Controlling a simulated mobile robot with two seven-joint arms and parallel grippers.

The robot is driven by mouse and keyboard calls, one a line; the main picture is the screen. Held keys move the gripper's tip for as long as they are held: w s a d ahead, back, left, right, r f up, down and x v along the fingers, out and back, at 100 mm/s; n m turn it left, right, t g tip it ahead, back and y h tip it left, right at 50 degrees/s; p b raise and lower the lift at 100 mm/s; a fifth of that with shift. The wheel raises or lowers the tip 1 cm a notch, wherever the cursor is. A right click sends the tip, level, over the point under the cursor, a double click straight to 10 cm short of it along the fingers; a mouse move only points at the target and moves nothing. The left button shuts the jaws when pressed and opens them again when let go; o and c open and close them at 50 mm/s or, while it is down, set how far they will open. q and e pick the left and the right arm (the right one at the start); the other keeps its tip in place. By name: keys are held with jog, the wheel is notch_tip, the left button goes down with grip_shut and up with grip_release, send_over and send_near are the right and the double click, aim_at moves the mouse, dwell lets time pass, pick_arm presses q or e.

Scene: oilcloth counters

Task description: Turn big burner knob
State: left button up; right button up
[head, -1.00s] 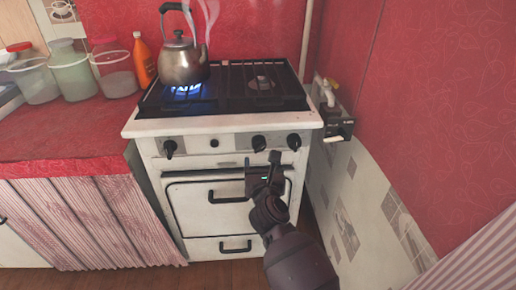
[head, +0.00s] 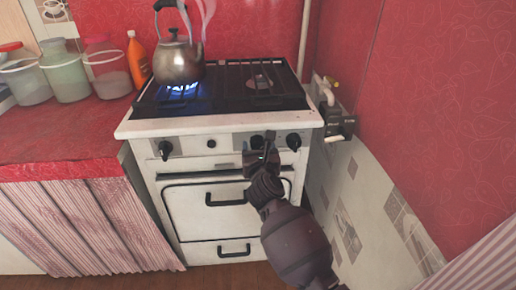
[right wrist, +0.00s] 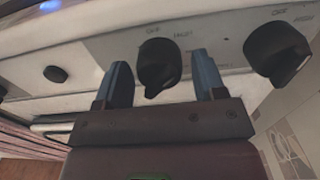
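The white stove (head: 222,125) has black knobs on its front panel: one at the left (head: 165,149), a middle-right knob (head: 257,142) and a far-right knob (head: 293,141). I cannot tell which is the big burner knob. My right gripper (head: 263,150) is at the middle-right knob. In the right wrist view, the open fingers (right wrist: 163,82) stand on either side of this knob (right wrist: 157,65), with gaps showing on both sides. The far-right knob (right wrist: 277,58) is outside the fingers. My left gripper is not in view.
A kettle (head: 178,60) stands over a lit blue flame (head: 182,88) on the left burner; the right burner (head: 259,82) has no visible flame. Jars (head: 63,75) and an orange bottle (head: 138,60) are on the red counter (head: 60,130). A tiled wall (head: 350,190) is close at the right.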

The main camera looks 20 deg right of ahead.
jog(key=c, duration=0.7)
jog(key=shift+c, duration=0.2)
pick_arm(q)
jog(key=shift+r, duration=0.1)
pick_arm(e)
jog(key=shift+r, duration=0.1)
